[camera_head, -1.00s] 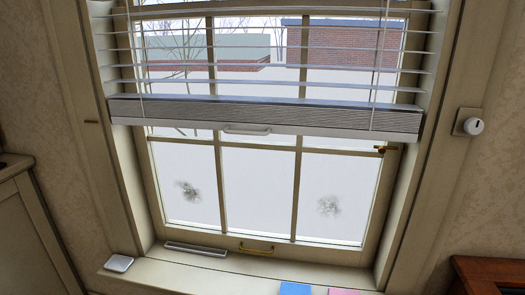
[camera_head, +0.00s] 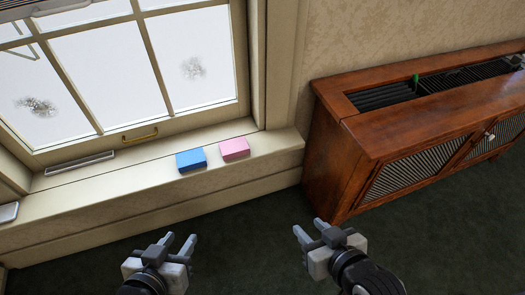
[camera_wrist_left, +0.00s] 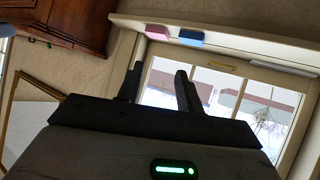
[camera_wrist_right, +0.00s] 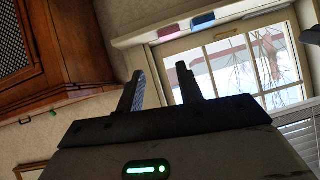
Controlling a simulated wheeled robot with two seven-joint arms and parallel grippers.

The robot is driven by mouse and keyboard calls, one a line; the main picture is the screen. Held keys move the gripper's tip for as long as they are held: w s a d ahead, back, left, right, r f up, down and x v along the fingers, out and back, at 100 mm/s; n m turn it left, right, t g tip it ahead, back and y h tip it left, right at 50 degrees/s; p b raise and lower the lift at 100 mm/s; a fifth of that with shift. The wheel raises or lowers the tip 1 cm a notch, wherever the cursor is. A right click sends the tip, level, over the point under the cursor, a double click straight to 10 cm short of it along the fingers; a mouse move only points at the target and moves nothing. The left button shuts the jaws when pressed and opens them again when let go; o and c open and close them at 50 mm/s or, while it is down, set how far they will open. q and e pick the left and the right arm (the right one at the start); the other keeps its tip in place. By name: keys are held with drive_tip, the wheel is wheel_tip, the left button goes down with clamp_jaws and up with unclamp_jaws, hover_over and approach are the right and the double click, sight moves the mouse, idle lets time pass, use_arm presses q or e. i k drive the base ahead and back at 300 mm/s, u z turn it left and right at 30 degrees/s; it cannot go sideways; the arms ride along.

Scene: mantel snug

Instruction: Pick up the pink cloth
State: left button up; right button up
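The pink cloth (camera_head: 235,148) is a folded block lying on the window sill, just right of a blue folded cloth (camera_head: 191,160). In the left wrist view the pink cloth (camera_wrist_left: 158,32) and the blue one (camera_wrist_left: 191,38) lie on the sill. The right wrist view also shows the pink cloth (camera_wrist_right: 169,30). My left gripper (camera_head: 179,243) is open and empty, in front of and below the sill. My right gripper (camera_head: 309,229) is open and empty, to the right and in front of the sill. Neither gripper touches a cloth.
A wooden cabinet (camera_head: 340,150) with a slatted top opening and grille doors stands right of the sill. A small green item (camera_head: 415,78) is on its top. Dark carpet (camera_head: 240,225) lies clear in front.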

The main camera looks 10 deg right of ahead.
sight(235, 148)
drive_tip(key=z, duration=0.75)
drive_tip(key=i, duration=0.85)
drive_tip(key=u, duration=0.15)
